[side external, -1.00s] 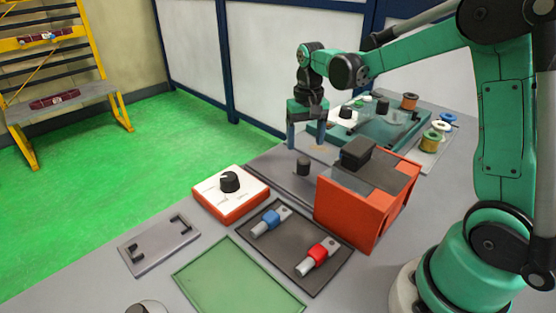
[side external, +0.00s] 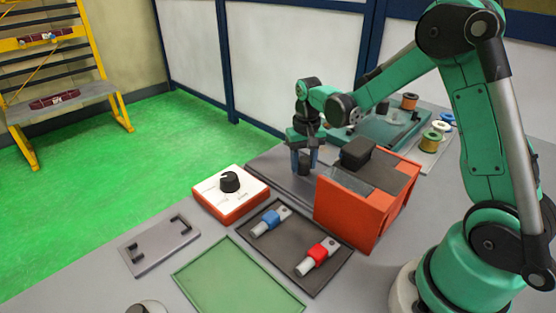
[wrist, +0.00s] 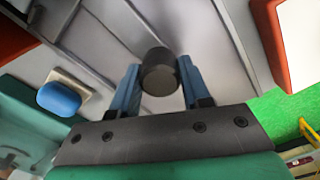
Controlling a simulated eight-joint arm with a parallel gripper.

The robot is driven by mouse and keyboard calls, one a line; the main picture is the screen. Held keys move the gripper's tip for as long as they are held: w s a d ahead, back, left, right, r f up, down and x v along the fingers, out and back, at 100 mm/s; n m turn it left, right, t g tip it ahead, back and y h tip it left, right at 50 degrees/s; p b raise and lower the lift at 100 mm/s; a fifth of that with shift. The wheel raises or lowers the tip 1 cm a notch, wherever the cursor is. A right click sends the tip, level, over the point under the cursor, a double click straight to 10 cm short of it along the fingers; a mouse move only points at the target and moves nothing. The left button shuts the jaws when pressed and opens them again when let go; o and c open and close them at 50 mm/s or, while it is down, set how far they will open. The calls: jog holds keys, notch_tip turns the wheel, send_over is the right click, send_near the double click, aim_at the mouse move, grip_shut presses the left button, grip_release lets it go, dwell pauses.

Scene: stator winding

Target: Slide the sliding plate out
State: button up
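The sliding plate (side external: 275,169) appears to be the flat grey plate lying on the table beside the orange-red box; its edges are hard to tell from the grey surface around it. A dark round knob (wrist: 160,74) stands upright on it. My gripper (side external: 304,163) is low over the plate, pointing down. In the wrist view the two blue fingers of my gripper (wrist: 159,75) stand on either side of the knob, very close to it. I cannot tell whether they press on it. In the side view the fingers partly hide the knob.
The orange-red box (side external: 345,215) with a dark block on top stands close right of my gripper. A white dial box (side external: 231,194) is in front left. A dark tray (side external: 330,284) holds blue and red connectors. Wire spools (side external: 432,138) and a teal fixture (side external: 375,135) lie behind.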

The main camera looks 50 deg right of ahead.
jog(key=shift+c, duration=0.8)
jog(key=shift+w, duration=4.95)
jog(key=o, duration=0.9)
jog(key=shift+r, duration=0.15)
jog(key=shift+r, duration=2.9)
